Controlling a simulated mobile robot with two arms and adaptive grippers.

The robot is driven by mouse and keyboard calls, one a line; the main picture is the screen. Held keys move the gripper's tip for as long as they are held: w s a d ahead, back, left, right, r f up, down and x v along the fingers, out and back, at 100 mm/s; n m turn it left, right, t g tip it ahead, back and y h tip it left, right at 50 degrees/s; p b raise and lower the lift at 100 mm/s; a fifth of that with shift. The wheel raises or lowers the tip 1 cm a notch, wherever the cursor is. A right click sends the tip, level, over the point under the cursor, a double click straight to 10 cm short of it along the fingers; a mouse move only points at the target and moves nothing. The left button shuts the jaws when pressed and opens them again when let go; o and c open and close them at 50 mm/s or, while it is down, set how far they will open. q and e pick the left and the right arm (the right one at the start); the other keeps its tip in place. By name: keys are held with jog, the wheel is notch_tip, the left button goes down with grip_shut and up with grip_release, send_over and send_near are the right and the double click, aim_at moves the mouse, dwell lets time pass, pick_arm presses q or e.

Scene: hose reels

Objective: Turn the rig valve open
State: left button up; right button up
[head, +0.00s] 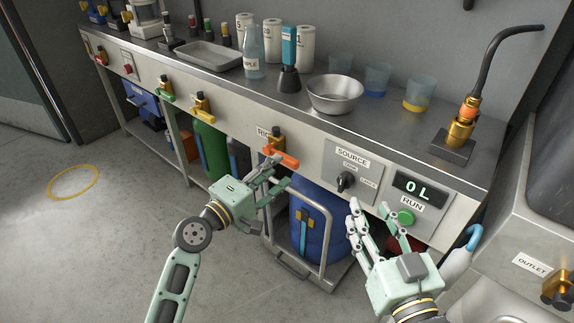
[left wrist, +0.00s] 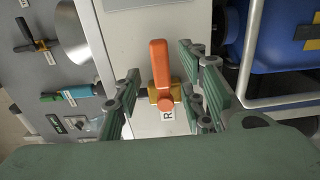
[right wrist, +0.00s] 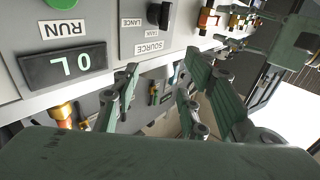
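The rig valve has a brass body (head: 277,136) and an orange lever (head: 283,158) on the bench's front panel, beside a partly hidden label starting "RI". The lever points right along the panel. My left gripper (head: 267,182) is just below and in front of the valve. In the left wrist view its fingers are spread on either side of the orange lever (left wrist: 159,62), with gaps on both sides. My right gripper (head: 375,218) is open and empty in front of the panel, left of the green RUN button (head: 406,217).
A SOURCE knob (head: 346,181) and a display reading "0 L" (head: 418,189) sit right of the valve. A blue drum (head: 318,222) on a cart stands below. Green (head: 164,92) and yellow (head: 201,104) valves are further left. A metal bowl (head: 335,93) stands on the bench.

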aim_at(285, 163)
pick_arm(q)
jog(key=x, duration=0.4)
jog(key=shift+w+f+b, duration=0.1)
jog(key=shift+b, duration=0.25)
jog(key=shift+w+d, duration=0.45)
jog(key=shift+w, duration=0.1)
pick_arm(e)
jog(key=r+t, duration=0.2)
jog(key=r, duration=0.3)
jog(key=shift+s+a+t+y, duration=0.2)
jog(key=shift+a+t+y, duration=0.1)
jog(key=shift+t+y, duration=0.1)
pick_arm(q)
jog(key=shift+c, duration=0.5)
grip_shut()
